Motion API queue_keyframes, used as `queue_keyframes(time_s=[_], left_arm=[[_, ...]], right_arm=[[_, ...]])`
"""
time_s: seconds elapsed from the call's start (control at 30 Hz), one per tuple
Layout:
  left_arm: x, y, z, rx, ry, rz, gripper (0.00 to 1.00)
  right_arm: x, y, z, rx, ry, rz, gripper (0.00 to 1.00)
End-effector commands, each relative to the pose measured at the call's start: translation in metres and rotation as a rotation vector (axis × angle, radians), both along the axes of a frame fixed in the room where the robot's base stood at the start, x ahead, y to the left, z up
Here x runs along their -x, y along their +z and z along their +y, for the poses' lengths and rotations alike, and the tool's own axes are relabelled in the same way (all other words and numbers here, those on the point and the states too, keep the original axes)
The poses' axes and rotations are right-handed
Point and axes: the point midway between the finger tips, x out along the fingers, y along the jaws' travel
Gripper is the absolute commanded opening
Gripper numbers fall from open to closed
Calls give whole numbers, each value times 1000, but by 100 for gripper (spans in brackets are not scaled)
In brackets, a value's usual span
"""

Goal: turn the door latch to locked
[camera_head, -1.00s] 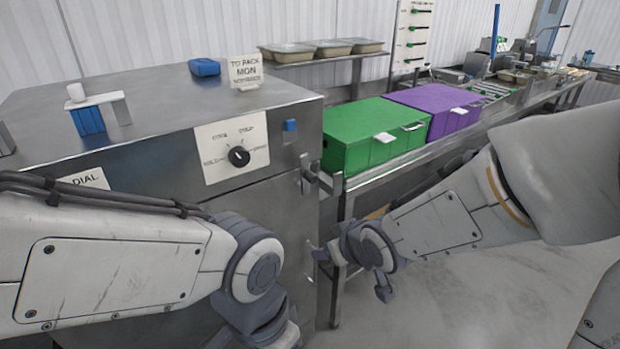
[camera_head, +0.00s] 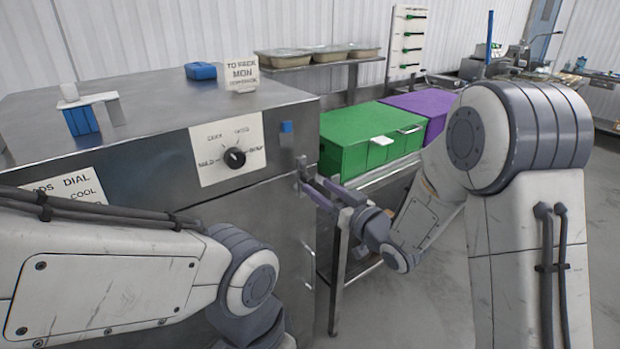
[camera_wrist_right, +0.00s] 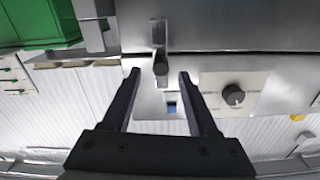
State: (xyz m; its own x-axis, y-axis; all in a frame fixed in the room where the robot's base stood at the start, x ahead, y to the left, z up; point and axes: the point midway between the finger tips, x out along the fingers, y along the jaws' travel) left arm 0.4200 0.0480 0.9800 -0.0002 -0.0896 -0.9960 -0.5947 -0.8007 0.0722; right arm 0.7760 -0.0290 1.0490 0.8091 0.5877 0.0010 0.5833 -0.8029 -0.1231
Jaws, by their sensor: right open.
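The door latch (camera_head: 303,170) is a small metal plate with a lever on the right edge of the steel cabinet's front. In the right wrist view the latch (camera_wrist_right: 160,42) has its dark rounded lever lined up with the plate. My right gripper (camera_head: 315,190) is open at the latch. In the wrist view its two dark fingertips (camera_wrist_right: 160,74) lie on either side of the lever's end; I cannot tell whether they touch it. In the head view the fingers partly hide the latch. My left arm crosses the lower left; its gripper is not visible.
The steel cabinet (camera_head: 130,150) carries a dial (camera_head: 235,158) and a blue square (camera_head: 286,127). A green box (camera_head: 350,140) and a purple box (camera_head: 425,105) stand on the bench just right of the latch. Open floor lies at the lower right.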

Motion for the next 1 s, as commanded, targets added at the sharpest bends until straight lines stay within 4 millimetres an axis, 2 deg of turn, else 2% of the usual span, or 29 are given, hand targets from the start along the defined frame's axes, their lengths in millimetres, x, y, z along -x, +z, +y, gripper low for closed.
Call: queue_keyframes(time_s=[0.1,0.3,0.67,0.8,0.83,1.0], left_arm=[[0,6,0,0,0,0,0],[0,10,0,0,0,0,0],[0,10,0,0,0,0,0],[0,10,0,0,0,0,0],[0,10,0,0,0,0,0],[0,10,0,0,0,0,0]], right_arm=[[-17,1,14,0,3,1,60],[-36,0,27,1,1,1,60],[-40,0,30,1,0,1,60],[-40,0,29,1,0,1,6],[-40,0,29,1,0,1,0],[-39,0,30,1,1,1,0]])
